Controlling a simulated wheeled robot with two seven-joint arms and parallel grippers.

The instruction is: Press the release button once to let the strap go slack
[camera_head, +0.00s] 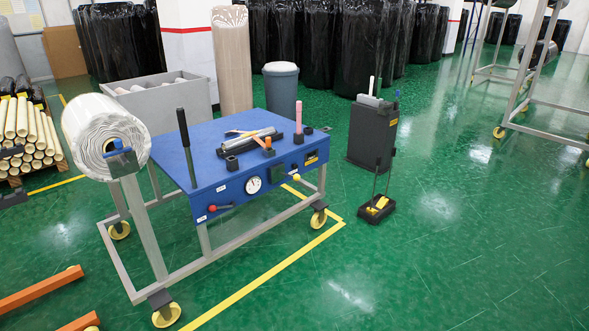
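A blue wheeled cart (215,160) carries a front panel with a round white gauge (253,185), a red-tipped lever (220,208), a yellow round knob or button (297,178) and a small yellow label (311,157). I cannot tell which of these controls is the release button. No strap can be made out. A large white wrapped roll (100,130) sits on a grey post at the cart's left end. Neither of my grippers is in view, and nothing is seen touching the panel.
Loose tools (250,138) lie on the cart top. Orange bars (40,288) lie at lower left. A metal rack (530,85) stands far right.

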